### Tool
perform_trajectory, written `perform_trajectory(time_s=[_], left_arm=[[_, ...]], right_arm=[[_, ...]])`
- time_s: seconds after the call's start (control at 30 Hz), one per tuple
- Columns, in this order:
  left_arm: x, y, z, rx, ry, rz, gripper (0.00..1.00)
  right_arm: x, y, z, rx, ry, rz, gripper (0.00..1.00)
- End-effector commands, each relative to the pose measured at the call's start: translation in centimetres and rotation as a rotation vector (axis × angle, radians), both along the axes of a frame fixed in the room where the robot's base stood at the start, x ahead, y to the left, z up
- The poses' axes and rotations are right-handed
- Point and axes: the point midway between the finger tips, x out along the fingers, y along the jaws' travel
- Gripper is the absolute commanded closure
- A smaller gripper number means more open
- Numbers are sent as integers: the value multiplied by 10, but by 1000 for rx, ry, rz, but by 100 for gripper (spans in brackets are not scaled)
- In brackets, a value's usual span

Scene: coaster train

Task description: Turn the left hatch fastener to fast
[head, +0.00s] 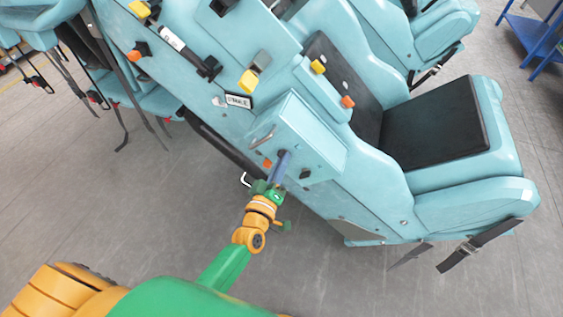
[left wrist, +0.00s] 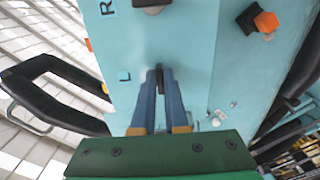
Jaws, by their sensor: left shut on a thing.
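My left gripper (head: 284,156) reaches up to the face of a light teal box on the side of the coaster car. In the left wrist view its two blue fingers (left wrist: 160,72) are close together against the teal panel (left wrist: 195,50). They are shut on a small dark piece (left wrist: 160,76), which seems to be the hatch fastener. The fingers cover most of it, so its turn angle cannot be read. A black knob (head: 305,173) sits to the right on the same box in the head view. My right gripper is not in view.
An orange knob (head: 267,163) sits just left of the gripper. A metal handle (head: 246,180) is near the wrist. A black seat (head: 435,125) and a hanging strap (head: 475,245) are at the right. Grey floor (head: 180,210) is clear left of the arm.

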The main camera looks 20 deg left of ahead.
Motion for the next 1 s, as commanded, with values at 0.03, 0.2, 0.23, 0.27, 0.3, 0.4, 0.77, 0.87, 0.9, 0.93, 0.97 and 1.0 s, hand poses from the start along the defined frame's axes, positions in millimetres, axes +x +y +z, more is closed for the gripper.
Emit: perform_trajectory(time_s=[0.03, 0.2, 0.23, 0.27, 0.3, 0.4, 0.77, 0.87, 0.9, 0.93, 0.97, 1.0], left_arm=[[-1, -1, -2, 0, 5, -2, 100], [-1, -1, -2, -1, 5, -2, 81], [-1, -1, -2, -1, 5, -2, 73], [-1, -1, -2, -1, 5, -2, 65], [0, 0, -2, -1, 4, -2, 59], [0, 0, -1, -1, 3, -2, 59], [-36, 1, -3, 0, 7, -2, 59], [-56, 1, -3, -1, 6, -1, 59], [-62, 1, -3, -1, 6, -2, 59], [-65, 1, -3, -1, 6, -2, 59], [-68, 1, -3, -1, 6, -2, 59], [-70, 1, -2, -1, 4, -2, 59]], right_arm=[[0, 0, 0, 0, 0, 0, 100], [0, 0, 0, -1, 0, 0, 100], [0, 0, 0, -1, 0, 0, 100], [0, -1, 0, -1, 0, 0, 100], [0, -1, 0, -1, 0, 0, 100], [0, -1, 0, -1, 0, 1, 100], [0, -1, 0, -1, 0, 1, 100], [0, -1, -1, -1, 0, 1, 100], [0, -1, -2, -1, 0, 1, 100], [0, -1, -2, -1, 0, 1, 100], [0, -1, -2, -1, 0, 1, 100], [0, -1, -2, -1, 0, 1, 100]])
